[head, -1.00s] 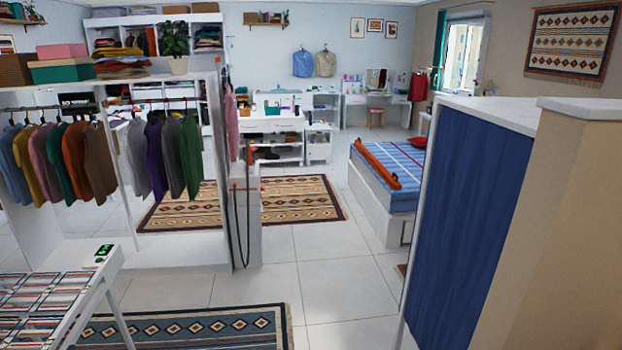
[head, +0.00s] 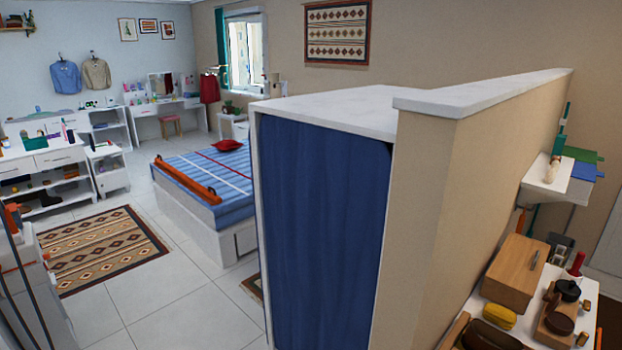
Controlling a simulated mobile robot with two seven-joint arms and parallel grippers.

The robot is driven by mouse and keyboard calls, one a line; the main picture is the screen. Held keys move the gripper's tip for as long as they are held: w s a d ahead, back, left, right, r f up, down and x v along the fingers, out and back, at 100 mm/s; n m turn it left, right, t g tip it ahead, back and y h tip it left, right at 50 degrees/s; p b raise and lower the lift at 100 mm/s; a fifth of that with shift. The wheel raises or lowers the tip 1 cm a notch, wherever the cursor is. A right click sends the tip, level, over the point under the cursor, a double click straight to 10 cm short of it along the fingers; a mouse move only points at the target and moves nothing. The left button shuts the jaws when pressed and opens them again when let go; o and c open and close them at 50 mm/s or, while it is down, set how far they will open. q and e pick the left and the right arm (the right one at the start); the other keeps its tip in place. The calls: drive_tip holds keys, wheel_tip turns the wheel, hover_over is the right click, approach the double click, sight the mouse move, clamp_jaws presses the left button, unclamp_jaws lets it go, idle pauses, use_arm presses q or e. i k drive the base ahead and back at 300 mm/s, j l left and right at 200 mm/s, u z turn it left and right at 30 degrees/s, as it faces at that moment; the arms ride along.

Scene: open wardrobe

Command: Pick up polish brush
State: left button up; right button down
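I cannot clearly pick out the polish brush. A white-topped table (head: 603,303) at the lower right bears what looks like shoe-care gear. On it are a wooden box (head: 515,270), a yellow rounded item (head: 499,316), a dark brown rounded item (head: 493,336) at the picture's bottom edge, and a wooden block with dark round pieces (head: 556,322). One of the brown items may be the brush, but they are partly cut off or too small to tell. Neither of my grippers shows in the head view.
A beige partition (head: 480,190) and a cabinet with a blue curtain (head: 320,230) stand between the table and the open floor (head: 150,330) on the left. A bed (head: 215,185) stands behind them. A small wall shelf (head: 545,188) hangs beyond the table.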

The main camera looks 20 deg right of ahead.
sight(581, 258)
drive_tip(key=i+j+z, duration=0.1)
drive_tip(key=z, duration=0.4)
drive_tip(key=i+j+z, duration=0.2)
drive_tip(key=z, duration=0.25)
drive_tip(key=i+j+z, duration=0.15)
drive_tip(key=z, duration=0.35)
drive_tip(key=i+j+z, duration=0.1)
drive_tip(key=z, duration=0.25)
drive_tip(key=i+j+z, duration=0.1)
drive_tip(key=j+z, duration=0.5)
drive_tip(key=z, duration=0.15)
drive_tip(key=i, duration=0.05)
